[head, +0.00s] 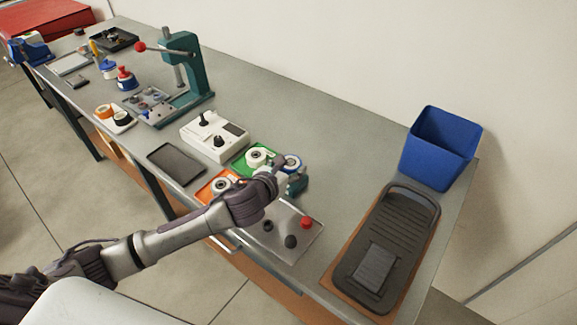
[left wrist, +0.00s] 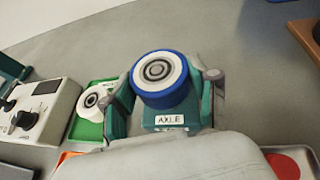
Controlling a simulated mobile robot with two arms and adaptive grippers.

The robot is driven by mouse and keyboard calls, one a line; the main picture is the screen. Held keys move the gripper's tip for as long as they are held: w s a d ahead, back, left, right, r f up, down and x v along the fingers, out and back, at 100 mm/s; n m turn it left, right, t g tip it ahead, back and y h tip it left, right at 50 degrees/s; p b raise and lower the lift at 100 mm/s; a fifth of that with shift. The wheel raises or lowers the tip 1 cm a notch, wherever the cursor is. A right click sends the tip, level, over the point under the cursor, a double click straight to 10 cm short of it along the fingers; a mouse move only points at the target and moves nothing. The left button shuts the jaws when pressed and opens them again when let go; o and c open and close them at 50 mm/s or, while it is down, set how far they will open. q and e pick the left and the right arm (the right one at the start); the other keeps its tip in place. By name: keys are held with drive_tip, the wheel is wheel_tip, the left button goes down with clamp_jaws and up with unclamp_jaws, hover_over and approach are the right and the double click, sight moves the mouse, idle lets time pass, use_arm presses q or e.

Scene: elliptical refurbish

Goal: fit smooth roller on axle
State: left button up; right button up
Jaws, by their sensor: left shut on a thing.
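My left gripper (head: 283,171) is at the axle stand, shut on a roller with a blue rim and white face (head: 292,162). In the left wrist view the blue-rimmed roller (left wrist: 158,78) lies between the two fingers, over the teal block labelled AXLE (left wrist: 178,117). Grey rings show at its centre; I cannot tell how far it sits on the axle. A white roller (head: 257,156) lies in the green tray (head: 239,168). Another pale roller (head: 221,185) is in the orange tray (head: 204,193). My right gripper is out of view.
A grey plate with a red button and dark knobs (head: 283,228) is in front of the stand. A white control box (head: 212,135) and dark tray (head: 176,163) lie left. The bench behind the stand is clear.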

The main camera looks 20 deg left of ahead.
use_arm(q)
drive_tip(key=shift+f+b, duration=0.3)
drive_tip(key=shift+f, duration=0.25)
drive_tip(key=o, duration=0.9)
drive_tip(key=shift+s+r, duration=0.1)
drive_tip(key=shift+s+a+r+p, duration=0.15)
drive_tip(key=shift+s+r+p, duration=0.1)
drive_tip(key=shift+s+p, duration=0.4)
drive_tip(key=shift+p+v, duration=1.35)
drive_tip(key=shift+v, duration=0.6)
drive_tip(key=p+v, duration=0.2)
drive_tip(key=v, duration=0.3)
drive_tip(key=shift+s+r+p, duration=0.15)
drive_tip(key=shift+s+p, duration=0.1)
drive_tip(key=shift+p, duration=0.15)
